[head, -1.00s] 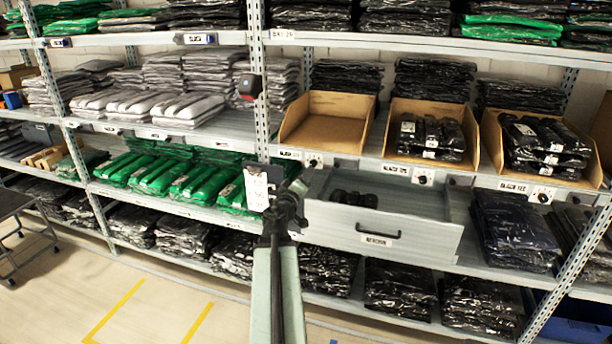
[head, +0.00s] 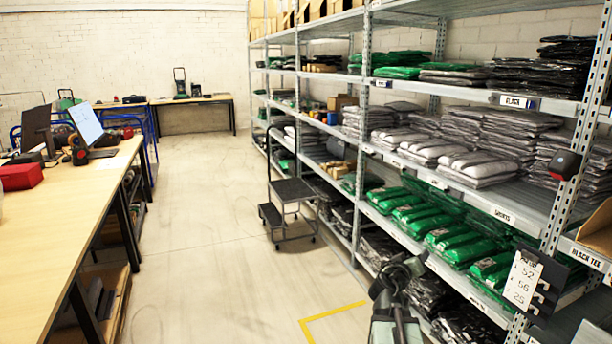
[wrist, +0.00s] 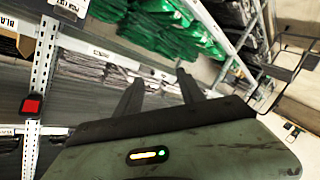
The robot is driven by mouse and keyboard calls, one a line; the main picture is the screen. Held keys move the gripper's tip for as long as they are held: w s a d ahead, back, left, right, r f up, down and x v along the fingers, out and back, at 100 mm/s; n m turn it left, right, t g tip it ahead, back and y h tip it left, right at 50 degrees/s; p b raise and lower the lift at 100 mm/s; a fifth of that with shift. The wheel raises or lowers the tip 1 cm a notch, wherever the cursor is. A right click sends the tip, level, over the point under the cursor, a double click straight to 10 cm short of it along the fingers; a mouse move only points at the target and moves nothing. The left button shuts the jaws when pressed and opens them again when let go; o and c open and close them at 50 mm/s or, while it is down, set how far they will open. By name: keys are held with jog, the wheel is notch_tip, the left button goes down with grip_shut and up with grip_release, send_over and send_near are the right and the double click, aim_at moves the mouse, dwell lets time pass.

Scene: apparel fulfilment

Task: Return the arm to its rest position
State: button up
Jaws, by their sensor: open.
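My gripper (head: 408,268) is at the bottom of the head view, in front of the lower shelves, at the end of my raised arm. Its fingers are dark and hard to make out there. In the wrist view my gripper (wrist: 160,82) shows two dark fingers spread apart with nothing between them. Past the fingers lie shelf levels with grey and green bagged garments.
Shelving with green packs (head: 430,220) runs along the right. A hanging number card (head: 522,280) is at lower right. A step stool (head: 290,205) stands by the shelves. A long workbench (head: 60,220) is on the left. The aisle floor (head: 220,240) between is clear.

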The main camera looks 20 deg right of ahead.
jog(key=a+f+g+y, duration=0.1)
jog(key=a+f+y, duration=0.3)
jog(key=a, duration=0.6)
jog(key=w+a+f+g+y, duration=0.1)
jog(key=a+f, duration=0.5)
jog(key=a, duration=0.5)
jog(key=a+f+g+y, duration=0.25)
jog(key=a+f, duration=0.25)
jog(key=a, duration=0.5)
jog(key=s+a+f+n+g+y, duration=0.35)
jog(key=s+a+g+y, duration=0.2)
jog(key=s+a, duration=0.5)
notch_tip(320, 180, up, 15)
jog(key=t+p, duration=0.1)
jog(key=p, duration=1.5)
jog(key=shift+w, duration=0.3)
jog(key=shift+c, duration=1.1)
